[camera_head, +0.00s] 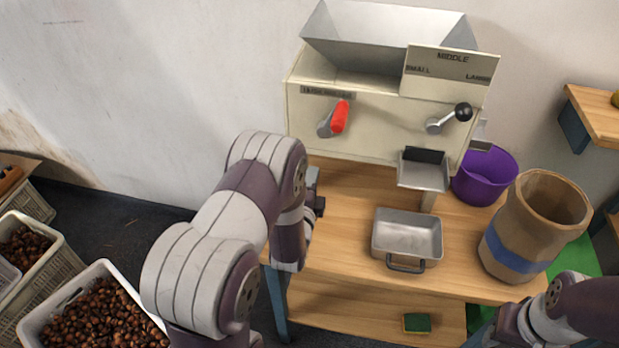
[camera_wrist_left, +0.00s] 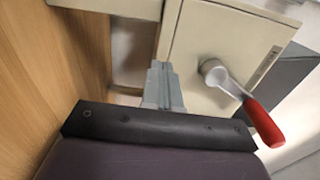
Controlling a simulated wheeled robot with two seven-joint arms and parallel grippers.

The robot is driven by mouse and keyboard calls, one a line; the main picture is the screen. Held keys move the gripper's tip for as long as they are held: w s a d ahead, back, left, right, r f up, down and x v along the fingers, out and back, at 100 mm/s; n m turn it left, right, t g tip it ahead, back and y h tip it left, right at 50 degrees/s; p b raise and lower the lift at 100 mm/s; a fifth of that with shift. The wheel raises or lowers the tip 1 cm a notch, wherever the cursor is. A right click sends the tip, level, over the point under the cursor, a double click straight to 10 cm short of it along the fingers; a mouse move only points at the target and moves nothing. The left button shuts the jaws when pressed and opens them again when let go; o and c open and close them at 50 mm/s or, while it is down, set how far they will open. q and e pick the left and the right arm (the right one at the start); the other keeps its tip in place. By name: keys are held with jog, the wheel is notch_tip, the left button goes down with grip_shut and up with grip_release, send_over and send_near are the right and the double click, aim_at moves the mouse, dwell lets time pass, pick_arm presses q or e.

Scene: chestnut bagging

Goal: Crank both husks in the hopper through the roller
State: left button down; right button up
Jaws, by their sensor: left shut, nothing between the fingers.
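The cream machine (camera_head: 380,125) stands on a wooden table with a grey metal hopper (camera_head: 370,35) on top. I see no husks; the hopper's lower inside is hidden. The crank with a red handle (camera_head: 340,116) is on the left of the machine's front, its handle pointing up. It also shows in the left wrist view, where the red handle (camera_wrist_left: 263,123) points to the lower right. My left gripper (camera_head: 318,195) is shut and empty, below and left of the crank, not touching it. Its closed fingers (camera_wrist_left: 163,82) show in the wrist view beside the machine's front. My right arm shows at the lower right, its fingers out of view.
A black-knobbed lever (camera_head: 463,112) sits right of the crank, under a size label plate. A chute (camera_head: 424,172) hangs above a metal tray (camera_head: 388,250). A purple bucket (camera_head: 485,178) and brown sack (camera_head: 520,235) stand at the right. Crates of chestnuts (camera_head: 50,318) are lower left.

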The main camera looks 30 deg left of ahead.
pick_arm(q)
jog(key=shift+a, duration=0.2)
jog(key=shift+s+a, duration=0.1)
